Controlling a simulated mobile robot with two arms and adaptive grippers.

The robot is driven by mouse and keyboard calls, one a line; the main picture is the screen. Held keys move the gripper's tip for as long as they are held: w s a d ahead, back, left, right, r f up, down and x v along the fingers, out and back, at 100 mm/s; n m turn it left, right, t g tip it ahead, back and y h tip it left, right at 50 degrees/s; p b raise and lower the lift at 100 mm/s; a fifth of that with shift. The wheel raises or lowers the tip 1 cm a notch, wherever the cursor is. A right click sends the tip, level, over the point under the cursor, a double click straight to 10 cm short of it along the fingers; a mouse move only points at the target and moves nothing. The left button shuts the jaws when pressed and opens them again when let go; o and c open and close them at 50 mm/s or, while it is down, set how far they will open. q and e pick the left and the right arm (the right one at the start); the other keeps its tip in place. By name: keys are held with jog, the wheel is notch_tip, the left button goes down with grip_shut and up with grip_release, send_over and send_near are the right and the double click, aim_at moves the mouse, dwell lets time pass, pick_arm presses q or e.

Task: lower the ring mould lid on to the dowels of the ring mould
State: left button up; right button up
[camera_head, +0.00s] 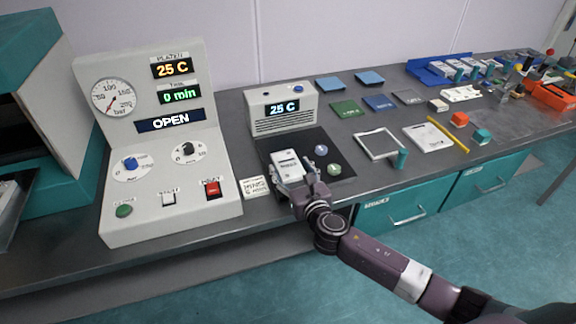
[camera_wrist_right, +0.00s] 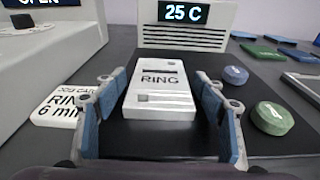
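A white block marked RING (camera_wrist_right: 160,92), with a dark slot and a small square stud on top, sits on the dark mat (camera_wrist_right: 262,85). It also shows in the head view (camera_head: 285,165). I cannot make out a seam between lid and mould, nor any dowels. My right gripper (camera_wrist_right: 163,108) has its blue-padded fingers spread on either side of the block, with a gap showing on both sides. In the head view the right gripper (camera_head: 294,190) is at the block's near end. My left gripper is not in view.
A small console reading 25 C (camera_head: 283,108) stands behind the mat. A green puck (camera_wrist_right: 272,117) and a blue-grey puck (camera_wrist_right: 236,75) lie right of the block. A ring card (camera_wrist_right: 68,105) lies left, beside the large press panel (camera_head: 165,150). A white frame (camera_head: 377,145) lies further right.

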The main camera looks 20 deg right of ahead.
jog(key=c, duration=1)
jog(key=shift+c, duration=0.6)
jog(key=shift+r, duration=0.15)
